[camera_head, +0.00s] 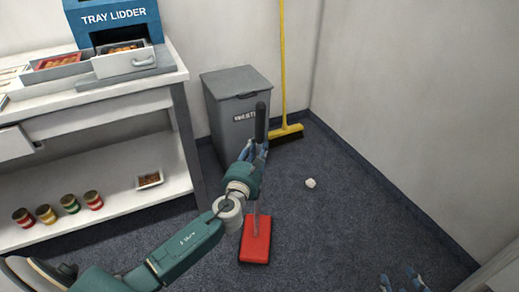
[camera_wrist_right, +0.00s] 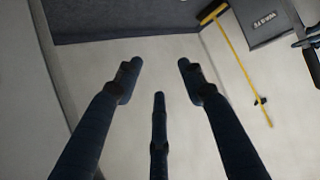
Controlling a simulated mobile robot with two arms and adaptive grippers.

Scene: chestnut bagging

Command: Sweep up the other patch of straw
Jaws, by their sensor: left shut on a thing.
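My left gripper (camera_head: 256,150) is shut on the handle of a red-headed sweeper (camera_head: 255,241), just below its black grip. The sweeper stands nearly upright with its flat red head down at the floor; my forearm hides part of its shaft. No patch of straw can be made out in either view. My right gripper (camera_head: 404,281) shows only by its fingertips at the bottom right of the head view. In the right wrist view my right gripper (camera_wrist_right: 160,72) has its three fingers spread, open and empty.
A grey lidded bin (camera_head: 232,92) stands behind the sweeper. A yellow broom (camera_head: 284,70) leans in the corner. A small white crumpled thing (camera_head: 310,183) lies on the dark carpet. A white shelf unit (camera_head: 100,160) blocks the left. Floor right of the sweeper is mostly clear.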

